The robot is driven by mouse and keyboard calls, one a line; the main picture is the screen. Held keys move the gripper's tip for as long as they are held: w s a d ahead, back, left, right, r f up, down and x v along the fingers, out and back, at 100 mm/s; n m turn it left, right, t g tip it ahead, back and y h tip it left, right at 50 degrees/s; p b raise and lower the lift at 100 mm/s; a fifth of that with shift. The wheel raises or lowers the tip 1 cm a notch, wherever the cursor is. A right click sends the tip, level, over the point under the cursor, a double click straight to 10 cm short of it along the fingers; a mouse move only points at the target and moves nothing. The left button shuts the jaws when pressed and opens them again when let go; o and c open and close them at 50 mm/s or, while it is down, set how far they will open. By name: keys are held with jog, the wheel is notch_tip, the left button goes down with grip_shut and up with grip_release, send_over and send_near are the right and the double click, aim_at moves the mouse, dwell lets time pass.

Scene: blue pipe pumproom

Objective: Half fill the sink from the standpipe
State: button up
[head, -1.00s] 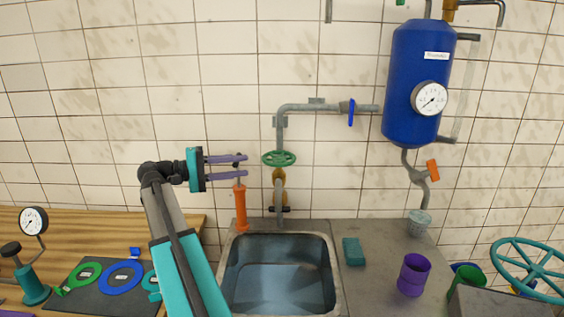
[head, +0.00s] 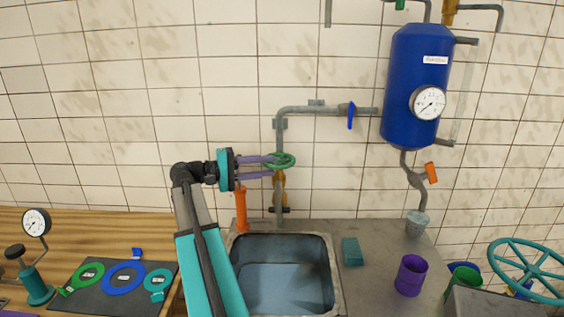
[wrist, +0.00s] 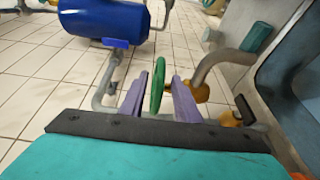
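The grey standpipe (head: 280,207) rises behind the metal sink (head: 337,275), with a green handwheel (head: 290,160) and a brass fitting (head: 280,182) below it. My gripper (head: 272,167) reaches the handwheel from the left, its purple fingers pointing right. In the wrist view the handwheel (wrist: 157,85) stands edge-on between the two fingers (wrist: 159,100), with narrow gaps visible on both sides. My gripper is open around it. The basin's inside looks bluish grey; I cannot tell the water level. No stream of water is visible.
An orange-handled tool (head: 241,210) stands upright left of the standpipe, below my gripper. A blue tank (head: 412,95) with a gauge hangs at right. A teal sponge (head: 352,252) and purple cup (head: 411,277) stand on the counter. A dark mat (head: 105,300) lies left.

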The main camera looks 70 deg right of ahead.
jog(key=shift+p+x, duration=0.65)
jog(key=shift+x, duration=2.05)
jog(key=shift+c, duration=0.4)
grip_shut()
